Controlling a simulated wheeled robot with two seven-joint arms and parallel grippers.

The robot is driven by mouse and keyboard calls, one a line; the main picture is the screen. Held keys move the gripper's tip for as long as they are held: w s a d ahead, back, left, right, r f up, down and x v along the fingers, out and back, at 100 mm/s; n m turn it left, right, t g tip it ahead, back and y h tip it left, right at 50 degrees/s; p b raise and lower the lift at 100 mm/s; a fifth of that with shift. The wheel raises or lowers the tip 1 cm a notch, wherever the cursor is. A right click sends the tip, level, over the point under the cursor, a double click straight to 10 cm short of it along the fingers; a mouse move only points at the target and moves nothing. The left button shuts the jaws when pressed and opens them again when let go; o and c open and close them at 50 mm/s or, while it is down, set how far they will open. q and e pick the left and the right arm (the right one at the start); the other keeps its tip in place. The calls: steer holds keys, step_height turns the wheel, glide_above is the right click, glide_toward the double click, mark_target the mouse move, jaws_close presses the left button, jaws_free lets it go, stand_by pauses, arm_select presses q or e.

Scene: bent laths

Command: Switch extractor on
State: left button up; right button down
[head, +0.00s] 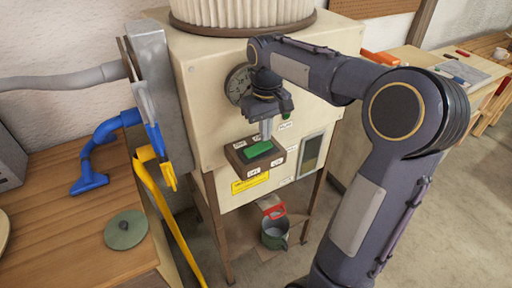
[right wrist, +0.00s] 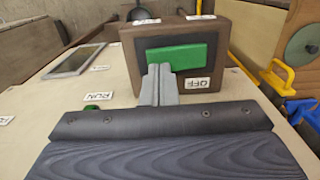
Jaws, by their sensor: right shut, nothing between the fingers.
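The extractor (head: 205,85) is a cream cabinet on legs with a pleated filter on top. On its front is a brown switch box (head: 236,158) with a green paddle (head: 258,149). In the right wrist view the switch box (right wrist: 133,68) and the green paddle (right wrist: 195,54) are straight ahead, with an OFF label (right wrist: 197,83) on the box. My right gripper (head: 266,130) is shut and empty, just in front of the box. In the right wrist view its fingertips (right wrist: 160,70) overlap the paddle's left end; I cannot tell whether they touch. My left gripper is out of view.
A dial gauge (head: 238,84) is behind my right wrist. A wooden bench (head: 75,215) with a blue nozzle (head: 90,180) and a green disc (head: 125,230) stands left. A yellow bar (head: 172,220) stands between. A metal jug (head: 274,234) is under the cabinet.

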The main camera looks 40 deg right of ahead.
mark_target(265, 147)
steer(key=shift+f+b, duration=0.7)
steer(key=shift+f, duration=0.35)
stand_by(0.9)
steer(key=shift+r, duration=0.2)
step_height(265, 147, up, 7)
steer(key=p, duration=0.7)
steer(key=shift+f, duration=0.15)
steer(key=shift+s, duration=0.1)
steer(key=shift+s+a, duration=0.3)
steer(key=s+a+f+t+y+b, duration=0.1)
steer(key=s+a+f+t+y, duration=0.1)
steer(key=s+a, duration=0.5)
steer(key=s+a+f+t+y+b, duration=0.1)
steer(key=s+a+f+t, duration=0.2)
steer(key=s+a, duration=0.4)
steer(key=s+f, duration=0.1)
steer(key=s, duration=0.3)
steer(key=shift+f+m+t+y, duration=0.3)
steer(key=shift+f+y, duration=0.1)
